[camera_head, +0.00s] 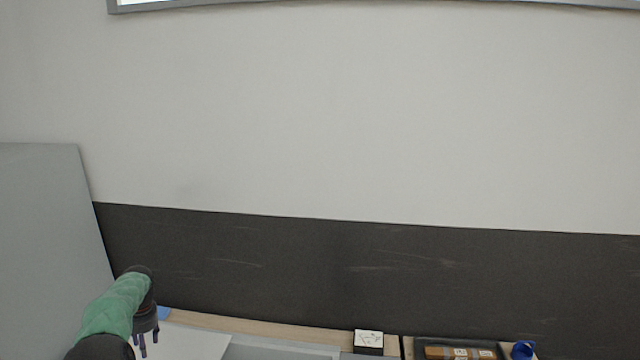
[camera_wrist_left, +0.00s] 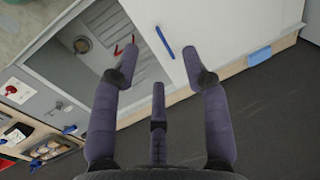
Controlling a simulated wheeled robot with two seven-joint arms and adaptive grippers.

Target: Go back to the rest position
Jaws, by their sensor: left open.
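My left gripper (camera_head: 148,344) shows at the lower left of the head view, at the end of my green-sleeved arm, with its fingers pointing down over a white surface (camera_head: 198,342). In the left wrist view its purple fingers (camera_wrist_left: 158,76) are spread apart with nothing between them, so it is open and empty. It is above the counter, near its edge. My right gripper is in neither view.
In the left wrist view, a blue stick (camera_wrist_left: 164,42) and a red item (camera_wrist_left: 124,47) lie near a grey sink (camera_wrist_left: 75,48). In the head view, a small box (camera_head: 368,340), a dark tray (camera_head: 421,343) and a blue object (camera_head: 523,349) line the back, before a dark wall panel (camera_head: 300,255).

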